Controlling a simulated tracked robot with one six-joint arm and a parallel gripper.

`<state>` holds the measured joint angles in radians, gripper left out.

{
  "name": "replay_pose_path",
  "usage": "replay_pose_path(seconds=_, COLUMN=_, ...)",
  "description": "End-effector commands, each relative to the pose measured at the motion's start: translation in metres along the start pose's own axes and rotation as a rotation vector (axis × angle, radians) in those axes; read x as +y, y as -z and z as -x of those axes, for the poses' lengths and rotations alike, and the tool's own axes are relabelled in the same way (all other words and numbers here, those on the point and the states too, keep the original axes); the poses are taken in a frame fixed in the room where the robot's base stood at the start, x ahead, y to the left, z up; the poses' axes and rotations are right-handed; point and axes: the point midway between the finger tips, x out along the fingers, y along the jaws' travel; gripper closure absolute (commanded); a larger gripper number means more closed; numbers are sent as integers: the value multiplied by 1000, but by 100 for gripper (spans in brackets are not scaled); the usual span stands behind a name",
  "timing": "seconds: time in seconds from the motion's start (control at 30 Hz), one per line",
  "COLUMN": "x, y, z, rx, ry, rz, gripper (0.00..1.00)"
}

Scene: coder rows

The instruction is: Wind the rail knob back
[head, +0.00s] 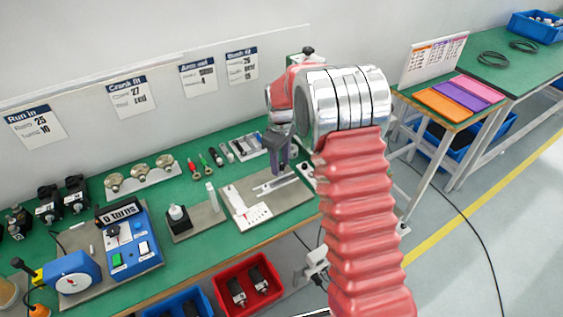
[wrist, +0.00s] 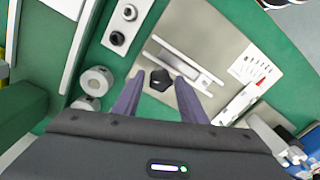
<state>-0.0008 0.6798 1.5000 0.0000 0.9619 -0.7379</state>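In the wrist view, a black faceted knob (wrist: 160,80) sits at one end of a pale metal rail (wrist: 188,62) on a light grey plate (wrist: 215,30). My gripper (wrist: 160,77) has two purple-grey fingers, one on each side of the knob. They are spread, with a gap showing on both sides. In the head view, my gripper (head: 281,165) points down over the right part of the same plate (head: 295,200), and the rail (head: 277,184) shows beside it. The knob is hidden there, and I cannot tell how far down the fingertips reach around it.
Several hand tools (head: 205,160) lie behind. A red bin (head: 247,283) sits below the green bench's front edge.

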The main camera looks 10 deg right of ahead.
Motion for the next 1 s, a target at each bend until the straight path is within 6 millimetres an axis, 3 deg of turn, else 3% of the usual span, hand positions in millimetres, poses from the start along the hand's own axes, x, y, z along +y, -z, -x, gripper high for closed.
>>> replay_pose_path(seconds=0.43, x=0, y=0, z=0, rx=1, ry=-1, rz=0, gripper=93)
replay_pose_path(seconds=1.0, x=3, y=-1, z=1, rx=2, ry=-4, rz=-133, gripper=94)
